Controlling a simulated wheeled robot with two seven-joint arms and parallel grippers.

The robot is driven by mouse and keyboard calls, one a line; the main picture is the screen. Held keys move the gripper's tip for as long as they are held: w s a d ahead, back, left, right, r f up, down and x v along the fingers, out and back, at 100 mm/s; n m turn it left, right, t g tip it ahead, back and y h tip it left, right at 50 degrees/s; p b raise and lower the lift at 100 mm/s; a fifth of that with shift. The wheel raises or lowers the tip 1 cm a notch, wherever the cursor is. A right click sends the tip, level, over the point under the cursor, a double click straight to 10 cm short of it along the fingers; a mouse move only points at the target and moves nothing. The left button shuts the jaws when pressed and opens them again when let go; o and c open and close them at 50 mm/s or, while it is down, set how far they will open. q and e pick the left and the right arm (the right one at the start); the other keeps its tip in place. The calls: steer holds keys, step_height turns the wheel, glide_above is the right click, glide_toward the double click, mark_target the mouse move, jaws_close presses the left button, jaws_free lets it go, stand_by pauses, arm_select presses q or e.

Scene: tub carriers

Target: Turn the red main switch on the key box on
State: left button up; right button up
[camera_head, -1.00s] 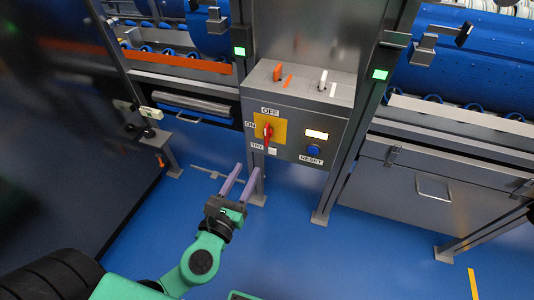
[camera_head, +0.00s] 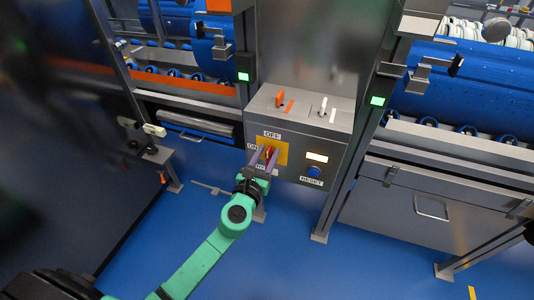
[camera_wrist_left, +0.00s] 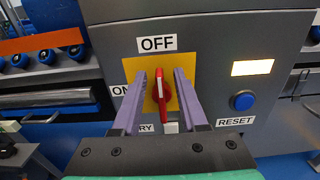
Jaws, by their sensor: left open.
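The grey key box (camera_head: 335,148) stands in the middle of the head view. The red main switch (camera_wrist_left: 162,90) sits on a yellow plate (camera_wrist_left: 134,68) on its front, with its handle about upright in the left wrist view, towards the OFF label (camera_wrist_left: 157,43). The ON label (camera_wrist_left: 118,91) is to its left, partly hidden by a finger. My left gripper (camera_head: 266,158) is open, with one purple finger on each side of the switch handle. Gaps show between handle and fingers in the wrist view (camera_wrist_left: 160,92). My right gripper is not in view.
A blue RESET button (camera_head: 314,171) and a lit panel (camera_head: 317,157) are right of the switch. Orange (camera_head: 280,99) and white (camera_head: 323,105) levers stand on the box top. Metal posts flank the box. Blue floor is open in front.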

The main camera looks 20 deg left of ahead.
arm_select(q)
jaws_close()
steer(key=shift+a+f+n, duration=0.1)
steer(key=shift+n, duration=0.3)
steer(key=n+b, duration=0.1)
steer(key=n, duration=0.2)
steer(key=a+n+b, duration=0.1)
steer(key=shift+f+b, duration=0.25)
steer(key=shift+b, duration=0.05)
steer(key=shift+a+f+n+b, duration=0.35)
steer(key=shift+n+b, duration=0.4)
steer(key=shift+n, duration=1.45)
steer(key=shift+a+f+n+b, duration=0.25)
steer(key=shift+f+n+b, duration=0.35)
steer(key=shift+n, duration=1.6)
steer(key=shift+a+f+n+b, duration=0.3)
steer(key=shift+n+b, duration=0.55)
steer(key=shift+n, duration=1.35)
jaws_free()
